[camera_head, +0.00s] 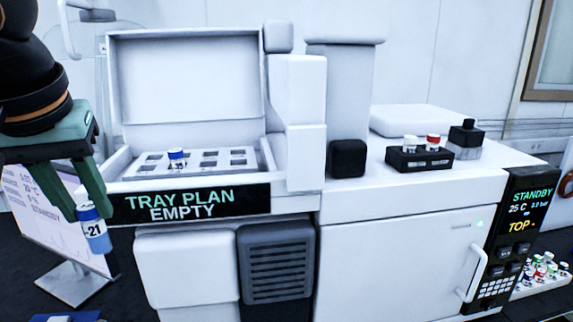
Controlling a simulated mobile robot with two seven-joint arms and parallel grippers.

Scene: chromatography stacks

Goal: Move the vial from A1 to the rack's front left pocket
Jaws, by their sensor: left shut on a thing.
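My left gripper (92,207) hangs at the left, fingers down. It is shut on a blue-capped vial (96,236) with a white label ending in "-21". The vial hangs slightly tilted in front of a screen, left of the open sampler. The sampler tray (223,168) has rows of dark pockets; another blue-capped vial (177,158) stands in it toward the left. A small black rack (405,163) on the right-hand bench top holds a white-capped vial (410,143) and a red-capped vial (432,142). Pocket letters are not readable. My right gripper is not in view.
A sign (190,205) reads "TRAY PLAN EMPTY". The raised lid (185,75) stands behind the tray. A dark-capped bottle (466,138) stands beside the black rack. A control panel (525,235) reads "STANDBY". A white rack (535,290) with several vials sits low at right.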

